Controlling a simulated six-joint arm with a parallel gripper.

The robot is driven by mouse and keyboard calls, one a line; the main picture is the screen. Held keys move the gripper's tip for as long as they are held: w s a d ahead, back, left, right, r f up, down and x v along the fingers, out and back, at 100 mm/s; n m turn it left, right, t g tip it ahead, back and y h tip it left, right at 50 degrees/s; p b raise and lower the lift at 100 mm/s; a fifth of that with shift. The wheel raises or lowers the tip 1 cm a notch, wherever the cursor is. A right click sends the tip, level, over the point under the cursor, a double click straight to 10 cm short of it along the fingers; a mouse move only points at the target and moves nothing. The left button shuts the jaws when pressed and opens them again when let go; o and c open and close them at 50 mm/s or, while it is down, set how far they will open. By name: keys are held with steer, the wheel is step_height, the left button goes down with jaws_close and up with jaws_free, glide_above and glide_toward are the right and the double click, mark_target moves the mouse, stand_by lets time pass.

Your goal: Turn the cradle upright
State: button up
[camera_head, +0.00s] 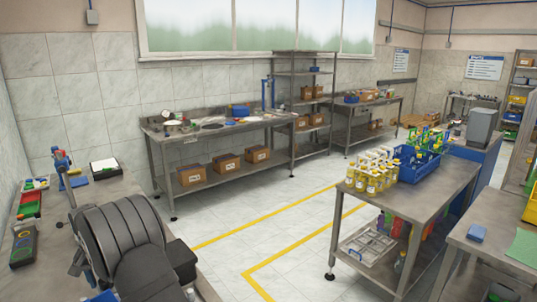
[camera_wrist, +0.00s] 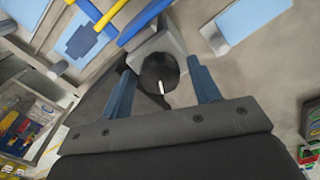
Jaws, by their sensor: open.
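In the wrist view my gripper (camera_wrist: 161,72) is open, with its two blue fingers apart and nothing clasped between them. Beyond the fingertips is a light grey block (camera_wrist: 178,45) with a dark round part (camera_wrist: 157,68) at its front. A small white pin-like piece shows at the dark part. I cannot tell for sure whether this block is the cradle, or which way up it is. In the head view my dark arm covers part of the left bench, and I cannot make out the fingers or a cradle there.
In the wrist view a blue bar and a yellow bar (camera_wrist: 109,18) lie near the left finger. A light blue plate (camera_wrist: 236,18) is at upper right. In the head view a cart (camera_head: 430,190) carries bottles (camera_head: 372,175) and a blue crate (camera_head: 418,169). Open floor lies between benches.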

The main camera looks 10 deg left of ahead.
steer(key=c, duration=0.9)
steer(key=n, duration=0.9)
steer(key=shift+n, duration=0.4)
steer(key=o, duration=0.9)
